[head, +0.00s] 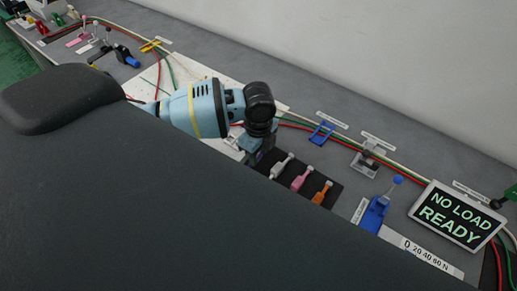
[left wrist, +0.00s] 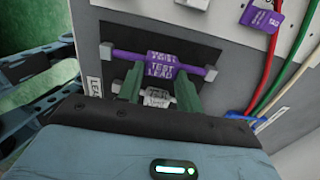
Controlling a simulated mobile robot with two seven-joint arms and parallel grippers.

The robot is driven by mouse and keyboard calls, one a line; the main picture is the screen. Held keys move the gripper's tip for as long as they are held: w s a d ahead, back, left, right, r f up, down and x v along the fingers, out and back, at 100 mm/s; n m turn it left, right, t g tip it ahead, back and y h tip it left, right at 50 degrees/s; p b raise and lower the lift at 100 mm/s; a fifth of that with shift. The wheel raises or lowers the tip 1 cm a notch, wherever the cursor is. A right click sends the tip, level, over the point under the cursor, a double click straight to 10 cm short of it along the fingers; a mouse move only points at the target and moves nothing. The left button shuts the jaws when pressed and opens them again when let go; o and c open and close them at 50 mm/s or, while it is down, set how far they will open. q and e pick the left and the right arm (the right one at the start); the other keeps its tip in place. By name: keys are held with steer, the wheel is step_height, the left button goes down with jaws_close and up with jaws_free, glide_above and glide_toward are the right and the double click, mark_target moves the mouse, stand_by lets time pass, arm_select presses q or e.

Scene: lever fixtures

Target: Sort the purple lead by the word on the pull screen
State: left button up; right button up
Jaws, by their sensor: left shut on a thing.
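The purple lead (left wrist: 160,64), its block marked "TEST LEAD", lies across the dark pad in the left wrist view. My left gripper (left wrist: 157,80) has its green fingers on either side of that block and is shut on it. In the head view my left gripper (head: 258,152) is at the left end of the dark pad (head: 334,193), and the purple lead is hidden there. The pull screen (head: 457,216) reads "NO LOAD READY". My right gripper is not in view.
White (head: 282,166), pink (head: 301,179) and orange (head: 322,193) leads lie on the pad. A blue fixture (head: 374,213) stands before the screen, by a scale strip (head: 421,250). Behind are a blue bracket (head: 322,132), a grey clamp (head: 366,160) and cables along the wall.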

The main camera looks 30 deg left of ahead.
arm_select(q)
steer(key=shift+f, duration=0.6)
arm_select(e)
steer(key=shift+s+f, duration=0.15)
arm_select(q)
steer(key=o, duration=1.6)
steer(key=shift+r, duration=0.1)
steer(key=shift+r+p, duration=0.45)
steer(key=shift+r, duration=2.95)
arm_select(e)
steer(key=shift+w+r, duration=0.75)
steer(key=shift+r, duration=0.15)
